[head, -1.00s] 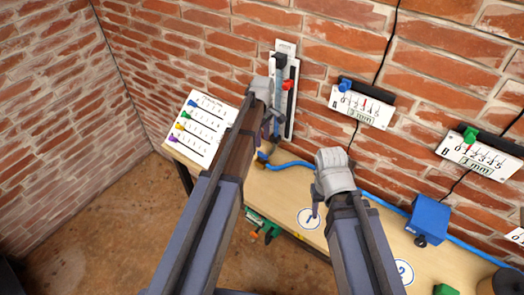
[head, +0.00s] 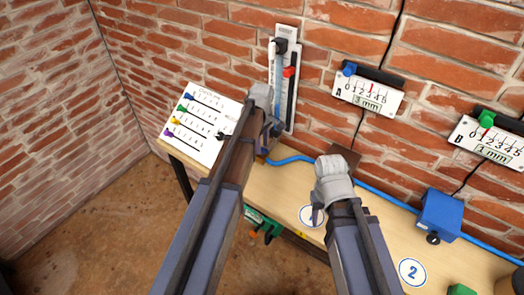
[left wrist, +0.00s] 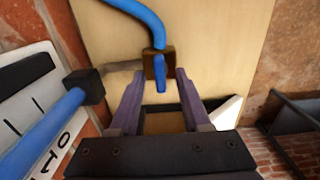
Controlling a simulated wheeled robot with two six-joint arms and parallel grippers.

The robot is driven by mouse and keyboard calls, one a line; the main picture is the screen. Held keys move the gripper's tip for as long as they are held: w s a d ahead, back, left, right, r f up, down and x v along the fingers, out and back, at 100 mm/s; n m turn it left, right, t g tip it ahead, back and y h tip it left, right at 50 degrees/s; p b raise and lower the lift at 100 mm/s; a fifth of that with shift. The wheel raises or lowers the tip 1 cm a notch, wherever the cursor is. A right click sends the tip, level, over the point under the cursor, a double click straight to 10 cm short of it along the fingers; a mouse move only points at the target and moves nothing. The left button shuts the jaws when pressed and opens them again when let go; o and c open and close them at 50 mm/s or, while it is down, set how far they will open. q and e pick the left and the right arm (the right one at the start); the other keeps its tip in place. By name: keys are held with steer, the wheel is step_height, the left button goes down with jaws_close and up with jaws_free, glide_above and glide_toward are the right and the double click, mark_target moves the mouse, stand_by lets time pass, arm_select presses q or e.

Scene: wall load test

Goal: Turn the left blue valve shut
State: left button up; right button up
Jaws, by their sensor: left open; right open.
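The left blue valve shows in the left wrist view as a short blue handle (left wrist: 160,80) on a brass-brown body (left wrist: 158,63), with a blue hose running up from it. My left gripper (left wrist: 157,84) is open, with one purple finger on each side of the handle. I cannot tell whether a finger touches it. In the head view my left gripper (head: 271,134) is at the bench's far left end and largely hides the valve. My right gripper (head: 317,211) is open and empty over the bench, near the round label 1 (head: 306,217).
A tall gauge (head: 291,100) with a red marker is on the brick wall behind the left gripper. Gauges A (head: 368,93) and B (head: 490,143) are to the right. A white chart (head: 203,105) stands at left. A blue box (head: 438,212) sits on the bench (head: 372,235).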

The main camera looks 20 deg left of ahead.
arm_select(q)
steer(key=shift+f, duration=0.15)
steer(key=shift+c, duration=0.2)
jaws_close()
stand_by(0.4)
